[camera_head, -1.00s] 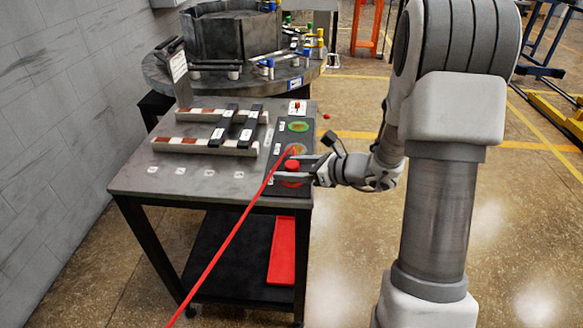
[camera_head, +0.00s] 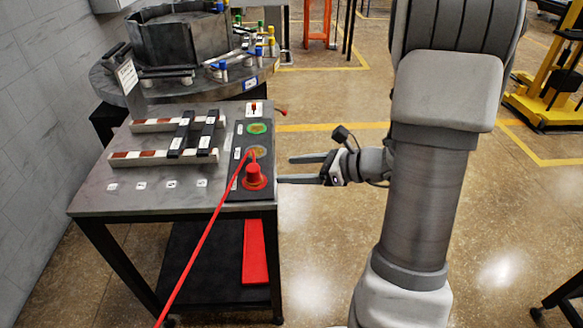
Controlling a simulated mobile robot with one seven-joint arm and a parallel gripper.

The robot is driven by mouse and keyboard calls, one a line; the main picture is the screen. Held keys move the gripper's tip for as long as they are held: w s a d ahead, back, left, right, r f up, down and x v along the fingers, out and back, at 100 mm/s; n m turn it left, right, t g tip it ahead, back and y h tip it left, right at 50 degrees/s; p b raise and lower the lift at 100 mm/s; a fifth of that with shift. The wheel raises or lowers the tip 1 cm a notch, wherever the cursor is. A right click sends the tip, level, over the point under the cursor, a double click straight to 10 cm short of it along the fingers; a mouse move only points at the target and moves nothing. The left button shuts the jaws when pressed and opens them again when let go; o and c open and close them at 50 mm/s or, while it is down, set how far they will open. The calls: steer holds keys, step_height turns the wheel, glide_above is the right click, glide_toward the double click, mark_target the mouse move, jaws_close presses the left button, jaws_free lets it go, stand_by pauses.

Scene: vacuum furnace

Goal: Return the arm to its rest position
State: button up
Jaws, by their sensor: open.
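My gripper (camera_head: 300,169) is open, with its two fingers apart and pointing left. It is empty, just off the right edge of the work table (camera_head: 92,196). My arm (camera_head: 428,180) stands on the right side of the view and hides part of the floor behind it. A red plug-like piece (camera_head: 254,174) stands upright on the dark panel (camera_head: 236,186) at the table's right side, left of my gripper and apart from it. A red cable (camera_head: 205,238) runs from the panel down to the lower left.
Light rails with dark crossbars (camera_head: 178,150) lie on the table. A round metal furnace base (camera_head: 180,90) stands behind, with coloured fittings along its edge. A red plate (camera_head: 254,250) lies on the lower shelf. Yellow equipment (camera_head: 545,95) stands far right. Floor behind my gripper is clear.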

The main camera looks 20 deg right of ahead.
steer(key=s+a+r+n+g, duration=0.6)
steer(key=s+a+n, duration=0.45)
steer(key=n, duration=0.25)
steer(key=s+d+r+n+t+h, duration=0.2)
steer(key=s+r+n+h, duration=0.4)
steer(key=n, duration=0.8)
steer(key=s+h, duration=0.2)
steer(key=h, duration=0.1)
steer(key=shift+s+d, duration=0.35)
steer(key=shift+s, duration=0.05)
steer(key=c, duration=0.4)
steer(key=shift+o, duration=0.2)
steer(key=shift+a, duration=0.15)
